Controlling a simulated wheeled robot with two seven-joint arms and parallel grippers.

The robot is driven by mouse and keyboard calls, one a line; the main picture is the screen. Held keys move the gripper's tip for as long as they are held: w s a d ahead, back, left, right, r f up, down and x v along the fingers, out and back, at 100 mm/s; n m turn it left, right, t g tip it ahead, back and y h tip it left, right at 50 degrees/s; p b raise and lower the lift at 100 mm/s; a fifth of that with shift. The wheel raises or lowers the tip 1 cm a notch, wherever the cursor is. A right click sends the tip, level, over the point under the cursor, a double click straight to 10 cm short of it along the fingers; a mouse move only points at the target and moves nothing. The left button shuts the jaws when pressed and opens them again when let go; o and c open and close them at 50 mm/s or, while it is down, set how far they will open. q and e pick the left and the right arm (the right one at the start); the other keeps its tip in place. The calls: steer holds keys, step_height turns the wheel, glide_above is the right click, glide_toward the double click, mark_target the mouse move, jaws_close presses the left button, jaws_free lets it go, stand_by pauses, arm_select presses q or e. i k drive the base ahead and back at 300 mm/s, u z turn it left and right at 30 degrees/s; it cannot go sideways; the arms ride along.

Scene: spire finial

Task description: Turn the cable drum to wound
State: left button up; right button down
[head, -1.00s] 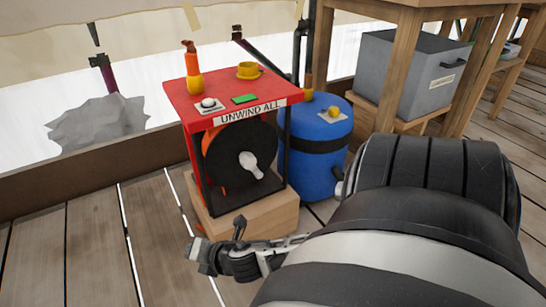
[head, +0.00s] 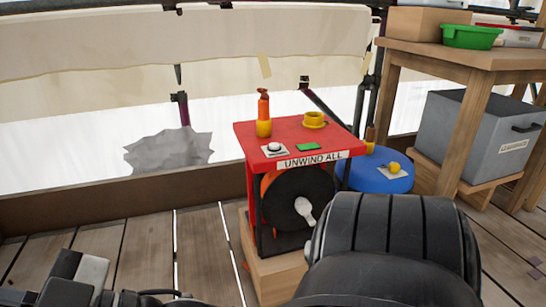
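The cable drum (head: 290,190) is a black disc with orange behind its left edge, mounted under a red-topped stand. A white crank knob (head: 306,212) sits on the right part of its face, pointing down and right. A label on the stand's front edge (head: 318,159) reads "UNWIND ALL". A large black link of mine covers the area right of and below the drum. Grey and black parts of mine, seemingly a gripper (head: 75,277), show at the lower left, apart from the drum. They are cut off by the frame, and finger opening is unclear. No other gripper is visible.
The red top (head: 270,130) holds an orange-yellow bottle (head: 263,115), a yellow cup (head: 314,119), a white button (head: 275,148) and a green block (head: 308,147). A blue barrel (head: 385,182) stands close on the right. A grey bin (head: 470,135) is farther right. Floor left of the stand is clear.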

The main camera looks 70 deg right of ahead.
mark_target(292, 199)
steer(key=i, duration=1.05)
steer(key=z, duration=2.45)
steer(key=i, duration=0.5)
steer(key=u, duration=0.05)
